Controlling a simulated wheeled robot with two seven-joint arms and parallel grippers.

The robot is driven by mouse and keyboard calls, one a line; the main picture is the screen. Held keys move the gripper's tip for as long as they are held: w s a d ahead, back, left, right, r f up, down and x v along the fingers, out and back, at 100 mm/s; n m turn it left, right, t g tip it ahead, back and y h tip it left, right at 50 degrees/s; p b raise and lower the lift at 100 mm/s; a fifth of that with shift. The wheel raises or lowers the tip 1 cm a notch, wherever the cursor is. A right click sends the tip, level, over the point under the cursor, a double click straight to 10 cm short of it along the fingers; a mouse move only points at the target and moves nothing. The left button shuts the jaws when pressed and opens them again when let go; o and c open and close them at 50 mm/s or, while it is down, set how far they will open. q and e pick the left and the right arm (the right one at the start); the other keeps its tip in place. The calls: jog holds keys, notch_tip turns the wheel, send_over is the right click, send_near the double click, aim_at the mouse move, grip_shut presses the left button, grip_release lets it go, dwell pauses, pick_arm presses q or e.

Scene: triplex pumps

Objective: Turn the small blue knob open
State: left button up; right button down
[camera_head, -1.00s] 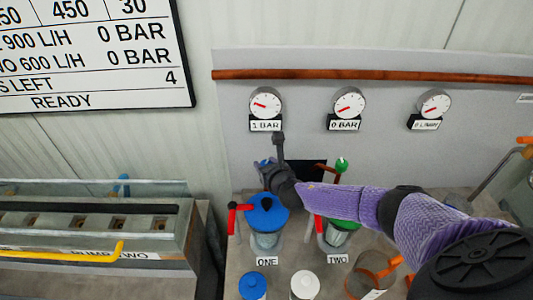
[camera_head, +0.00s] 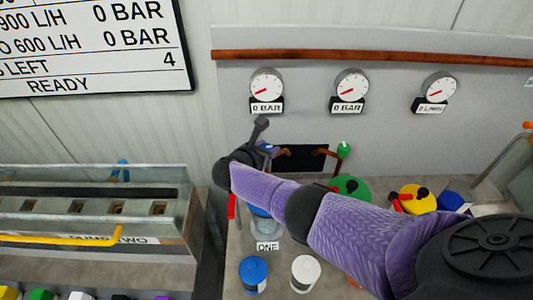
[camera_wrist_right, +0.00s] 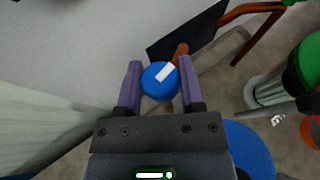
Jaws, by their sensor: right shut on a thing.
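The small blue knob (camera_wrist_right: 158,86) has a white bar mark on its top, slanted up to the right in the right wrist view. It sits on a copper-coloured pipe. My right gripper (camera_wrist_right: 160,85) has one finger on each side of the knob and is shut on it. In the head view my right gripper (camera_head: 268,152) is at the back of the bench, below the left gauge (camera_head: 267,86), which reads 0 BAR. The knob is mostly hidden there behind my wrist. My left gripper is not in view.
A larger blue lid (camera_wrist_right: 250,145) is close by my gripper. A green knob (camera_head: 344,148) stands to the right on a copper pipe. A green lid (camera_head: 351,188) and a yellow lid (camera_head: 412,199) are partly behind my arm. Blue (camera_head: 253,274) and white (camera_head: 305,272) canisters stand in front.

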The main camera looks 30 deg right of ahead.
jog(key=shift+f+m+g+h+b, duration=0.15)
jog(key=shift+m+g+h+b, duration=0.15)
jog(key=shift+m+g+b, duration=0.7)
jog(key=shift+m+b, duration=0.1)
jog(key=shift+b, duration=0.15)
jog(key=shift+r+m+g+h+b, duration=0.2)
jog(key=shift+m+g+h+b, duration=0.1)
jog(key=shift+g+b, duration=0.1)
